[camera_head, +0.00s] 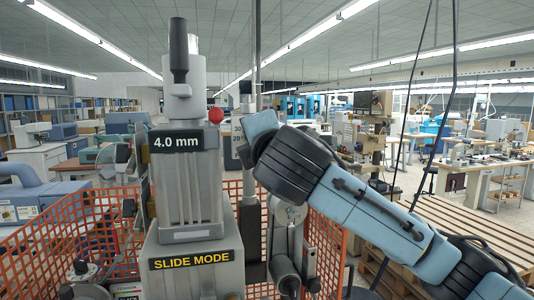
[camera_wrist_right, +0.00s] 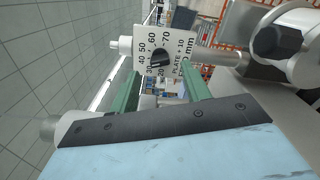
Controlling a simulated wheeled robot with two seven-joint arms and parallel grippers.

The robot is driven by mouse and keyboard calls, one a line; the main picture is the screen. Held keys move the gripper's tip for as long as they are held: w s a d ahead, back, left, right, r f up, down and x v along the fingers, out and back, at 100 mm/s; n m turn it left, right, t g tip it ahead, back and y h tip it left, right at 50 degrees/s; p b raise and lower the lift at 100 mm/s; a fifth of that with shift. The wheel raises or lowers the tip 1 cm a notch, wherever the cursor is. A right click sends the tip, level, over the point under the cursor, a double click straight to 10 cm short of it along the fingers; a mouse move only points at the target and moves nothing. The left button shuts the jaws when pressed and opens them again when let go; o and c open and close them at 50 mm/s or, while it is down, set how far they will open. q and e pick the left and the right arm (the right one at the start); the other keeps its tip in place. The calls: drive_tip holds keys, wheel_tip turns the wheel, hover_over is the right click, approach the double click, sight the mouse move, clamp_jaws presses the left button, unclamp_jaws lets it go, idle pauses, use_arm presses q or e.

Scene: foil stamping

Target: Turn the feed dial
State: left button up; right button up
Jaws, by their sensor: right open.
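The feed dial (camera_wrist_right: 160,57) is a black knob on a white scale plate (camera_wrist_right: 178,45) marked 30 to 70, with "PLATE + 10" and "mm". My right gripper (camera_wrist_right: 160,72) has two green fingers, spread apart. They point toward the plate, one on each side of the knob in the picture. I see no contact with the knob, and the exact gap is hard to judge. In the head view, my right arm comes in from the right and hides most of the dial area. Part of a numbered white plate (camera_head: 238,132) shows there. My left gripper is out of view.
A grey machine column (camera_head: 185,185) with "4.0 mm" and "SLIDE MODE" labels stands left of my right arm. A red ball knob (camera_head: 216,115) sticks out beside it. Orange mesh fencing (camera_head: 50,245) surrounds the machine. A wooden pallet (camera_head: 470,225) lies at right.

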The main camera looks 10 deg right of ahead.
drive_tip(key=s+b, duration=0.2)
drive_tip(key=s, duration=0.8)
drive_tip(key=shift+s+b, duration=0.3)
drive_tip(key=shift+b, duration=0.1)
